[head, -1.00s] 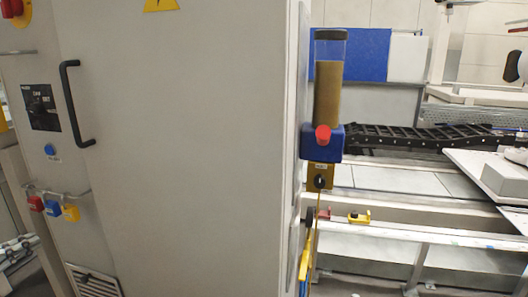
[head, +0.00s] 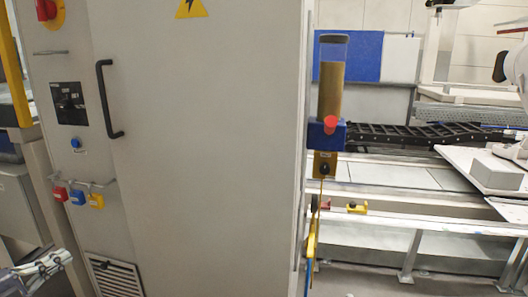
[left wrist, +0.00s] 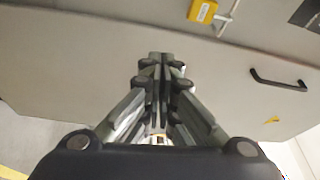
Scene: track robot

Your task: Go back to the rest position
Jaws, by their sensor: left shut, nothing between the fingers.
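My left gripper (left wrist: 160,65) is shut with nothing between its fingers. In the left wrist view its fingertips meet in front of the grey cabinet's face. In the head view a part of my left gripper (head: 42,268) shows at the lower left edge, in front of the lower part of the cabinet. My right gripper is in neither view.
The tall grey cabinet (head: 215,150) fills the middle, with a black handle (head: 108,98) and red, blue and yellow padlocks (head: 78,197) on a rail. A dispenser with a brown-filled tube (head: 331,90) is at its right edge. A white box (head: 497,172) stands farther right.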

